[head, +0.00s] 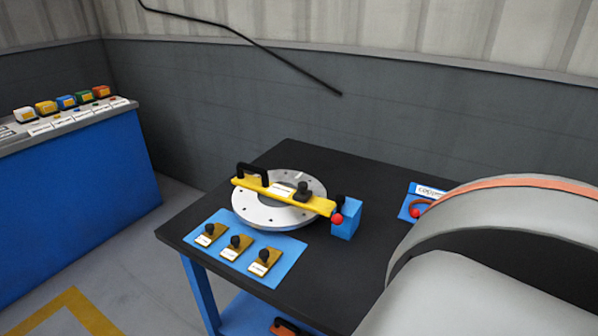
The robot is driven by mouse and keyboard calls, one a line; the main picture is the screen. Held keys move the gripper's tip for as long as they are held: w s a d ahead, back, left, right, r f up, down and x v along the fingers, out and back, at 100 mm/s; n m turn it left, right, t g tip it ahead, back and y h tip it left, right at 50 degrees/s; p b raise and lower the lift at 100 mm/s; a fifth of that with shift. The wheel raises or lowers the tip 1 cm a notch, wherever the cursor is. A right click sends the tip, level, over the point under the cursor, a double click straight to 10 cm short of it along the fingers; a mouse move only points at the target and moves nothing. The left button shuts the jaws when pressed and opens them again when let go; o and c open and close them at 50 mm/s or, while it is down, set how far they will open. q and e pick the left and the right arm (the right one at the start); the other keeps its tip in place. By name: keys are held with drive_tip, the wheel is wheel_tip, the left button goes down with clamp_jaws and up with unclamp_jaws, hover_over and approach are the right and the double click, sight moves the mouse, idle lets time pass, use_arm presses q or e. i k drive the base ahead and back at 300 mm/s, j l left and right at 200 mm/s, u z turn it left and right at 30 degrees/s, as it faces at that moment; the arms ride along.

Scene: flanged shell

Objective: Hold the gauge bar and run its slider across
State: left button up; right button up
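The yellow gauge bar (259,188) lies across the top of a silver flanged ring (247,209) on the black table. A black handle (252,171) stands at the bar's left end. A black slider knob (302,190) sits on the bar right of its middle, beside a white label. A red ball (337,218) is at the bar's right end. Neither of my grippers shows in the head view, so their state is hidden.
A blue box (347,222) stands right of the ring. A blue mat (226,257) holds several knobbed tan blocks at the front. A blue labelled holder (411,202) is at the right. A large grey rounded form covers the lower right. The table's back (310,152) is clear.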

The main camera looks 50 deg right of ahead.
sight(303, 194)
drive_tip(key=i+j+z, duration=0.1)
drive_tip(key=i+z, duration=0.2)
drive_tip(key=z, duration=0.15)
drive_tip(key=i+j+z, duration=0.2)
drive_tip(key=z, duration=0.2)
drive_tip(key=i+j+z, duration=0.3)
drive_tip(key=z, duration=0.15)
drive_tip(key=i+j+z, duration=0.2)
drive_tip(key=j+z, duration=0.25)
drive_tip(key=i+j+z, duration=0.15)
drive_tip(key=j+z, duration=0.7)
drive_tip(key=k, duration=0.45)
drive_tip(key=i, duration=0.45)
